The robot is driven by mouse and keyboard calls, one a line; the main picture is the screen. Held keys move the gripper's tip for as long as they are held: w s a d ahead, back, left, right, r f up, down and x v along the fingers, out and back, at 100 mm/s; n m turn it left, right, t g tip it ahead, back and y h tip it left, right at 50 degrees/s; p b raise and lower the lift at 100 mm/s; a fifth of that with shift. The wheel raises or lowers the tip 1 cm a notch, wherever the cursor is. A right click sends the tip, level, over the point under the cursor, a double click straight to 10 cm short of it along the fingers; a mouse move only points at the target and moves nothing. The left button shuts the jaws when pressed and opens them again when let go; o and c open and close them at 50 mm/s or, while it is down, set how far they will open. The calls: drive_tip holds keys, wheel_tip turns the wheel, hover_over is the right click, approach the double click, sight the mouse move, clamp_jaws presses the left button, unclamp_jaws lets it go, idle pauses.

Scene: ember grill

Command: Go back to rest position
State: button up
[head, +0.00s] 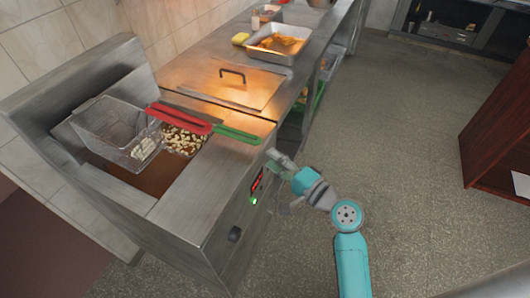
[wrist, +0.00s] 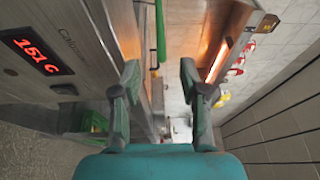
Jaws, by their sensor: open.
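My gripper (head: 279,184) is open and empty in front of the fryer's front panel. Its two fingers also show apart in the wrist view (wrist: 160,76), with nothing between them. The fryer (head: 205,195) stands to its left. In the head view a wire basket (head: 100,118) with some pale pieces sits at the fryer's left, partly above the brown oil (head: 140,178). More pale pieces (head: 183,143) lie beside it in the fryer. A red handle (head: 180,118) and a green handle (head: 237,135) lie across the top, apart from my gripper.
The fryer's red display (wrist: 37,52) reads about 151 C. A steel counter behind it holds a flat lid (head: 225,82), a tray (head: 278,45) of golden food and a yellow block (head: 240,39). A reddish-brown cabinet (head: 500,135) stands at right. The floor (head: 390,130) between is clear.

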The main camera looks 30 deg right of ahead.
drive_tip(key=s+a+f+n+g+h, duration=0.1)
drive_tip(key=s+a+f+n+h, duration=0.15)
drive_tip(key=s+f, duration=0.45)
drive_tip(key=s+a+f+n+g+h, duration=0.1)
drive_tip(key=s+a+f+g+h, duration=0.15)
drive_tip(key=s+f, duration=0.55)
drive_tip(key=s+a+r+n, duration=0.1)
drive_tip(key=s+r+n, duration=0.3)
drive_tip(key=s, duration=0.7)
drive_tip(key=s+a+r+n, duration=0.1)
drive_tip(key=s+r+n, duration=0.3)
drive_tip(key=s+n, duration=0.3)
drive_tip(key=s, duration=0.3)
drive_tip(key=shift+s+a+r+t, duration=0.2)
drive_tip(key=shift+s+t, duration=0.15)
